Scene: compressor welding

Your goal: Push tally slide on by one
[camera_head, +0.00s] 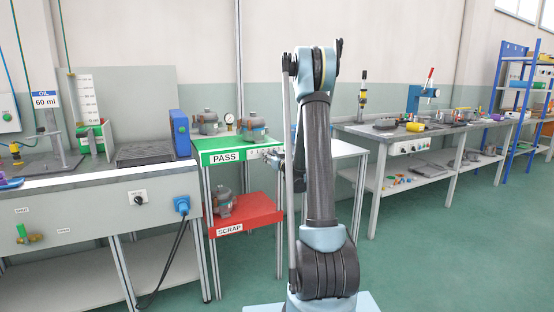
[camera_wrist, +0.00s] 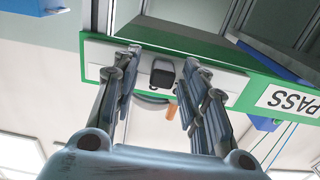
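In the wrist view, turned upside down, a pale tally strip (camera_wrist: 215,82) runs along the green front edge of the PASS shelf. A small dark block (camera_wrist: 162,75), which looks like the tally slide, sits on it. I cannot tell whether the fingertips touch the strip. In the head view, the strip (camera_head: 256,153) is small and partly hidden by my gripper and arm.
The green PASS shelf (camera_head: 206,148) carries grey compressors (camera_head: 207,122) and a gauge (camera_head: 229,120). Below it is the red SCRAP shelf (camera_head: 262,216) with another compressor (camera_head: 223,203). A workbench (camera_head: 70,181) stands close on the left. Open floor (camera_head: 440,245) lies to the right.

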